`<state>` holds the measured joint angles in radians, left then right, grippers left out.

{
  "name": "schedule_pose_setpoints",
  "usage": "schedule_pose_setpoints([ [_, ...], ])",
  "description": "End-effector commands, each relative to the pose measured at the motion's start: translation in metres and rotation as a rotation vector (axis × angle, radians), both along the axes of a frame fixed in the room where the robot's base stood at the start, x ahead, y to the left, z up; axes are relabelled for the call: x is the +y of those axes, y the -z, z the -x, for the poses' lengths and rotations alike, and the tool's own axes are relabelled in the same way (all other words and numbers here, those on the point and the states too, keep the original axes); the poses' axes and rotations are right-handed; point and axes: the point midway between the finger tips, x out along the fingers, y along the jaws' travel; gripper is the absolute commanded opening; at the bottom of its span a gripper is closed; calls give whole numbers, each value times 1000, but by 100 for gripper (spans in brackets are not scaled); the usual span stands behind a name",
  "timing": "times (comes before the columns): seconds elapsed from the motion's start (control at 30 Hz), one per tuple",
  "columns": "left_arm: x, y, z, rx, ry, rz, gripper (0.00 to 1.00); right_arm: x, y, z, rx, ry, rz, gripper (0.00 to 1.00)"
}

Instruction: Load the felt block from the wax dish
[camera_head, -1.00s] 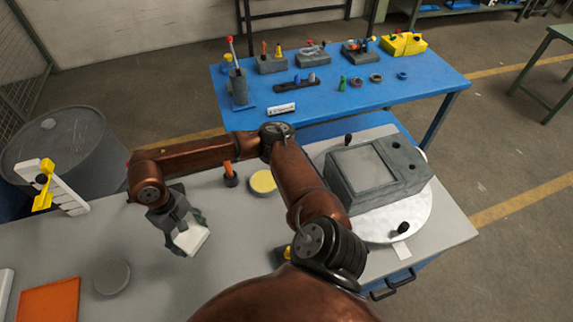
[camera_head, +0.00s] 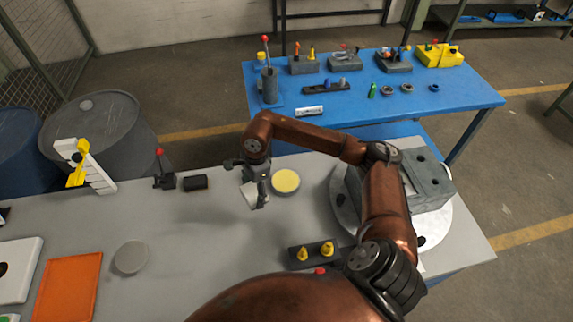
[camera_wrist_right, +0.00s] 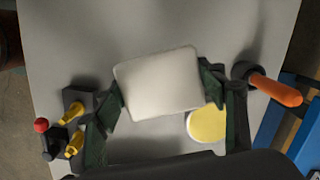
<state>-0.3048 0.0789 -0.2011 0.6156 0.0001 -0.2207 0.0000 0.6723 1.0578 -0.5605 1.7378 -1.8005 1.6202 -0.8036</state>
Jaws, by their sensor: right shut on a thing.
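My right gripper (camera_head: 256,190) is shut on the white felt block (camera_head: 249,194), just left of the wax dish in the head view. The right wrist view shows the pale block (camera_wrist_right: 160,83) between the dark green fingertips of the right gripper (camera_wrist_right: 162,90). The wax dish (camera_head: 286,181) is a round, shallow dish with yellow wax on the grey bench. In the right wrist view, the block's lower right corner overlaps the dish (camera_wrist_right: 209,125). How high the block is above the bench is hard to tell. My left gripper is not in view.
A dark holder with two yellow pegs (camera_head: 312,253) lies nearer on the bench. A grey box (camera_head: 428,184) sits on a round white plate at right. A grey disc (camera_head: 131,257) and orange mat (camera_head: 68,288) lie left.

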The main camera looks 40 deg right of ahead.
Motion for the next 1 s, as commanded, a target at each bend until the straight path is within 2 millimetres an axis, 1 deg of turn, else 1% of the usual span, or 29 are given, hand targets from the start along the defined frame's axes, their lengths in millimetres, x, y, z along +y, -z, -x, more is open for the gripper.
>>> schedule_pose_setpoints([
  [0.03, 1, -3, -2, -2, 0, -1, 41, -9, 2, -4, 2, 138, 1, 45],
  [0.1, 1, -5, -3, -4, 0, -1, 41, -19, 5, -11, 1, 339, 0, 45],
  [0.27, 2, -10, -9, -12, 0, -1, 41, -45, 14, -24, 0, 785, 0, 45],
  [0.3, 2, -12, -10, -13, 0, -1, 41, -52, 16, -28, 0, 896, 0, 45],
  [0.47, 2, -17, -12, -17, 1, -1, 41, -80, 25, -38, 0, 1340, -1, 45],
  [0.7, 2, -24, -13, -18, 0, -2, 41, -129, 39, -48, 1, 2025, 1, 45],
  [0.8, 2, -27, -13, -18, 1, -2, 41, -148, 45, -50, 1, 2288, 0, 45],
  [0.9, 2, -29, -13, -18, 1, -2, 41, -165, 50, -50, 1, 2504, 0, 45],
  [1.0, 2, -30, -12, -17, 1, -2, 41, -178, 53, -51, 1, 2658, -1, 45],
])
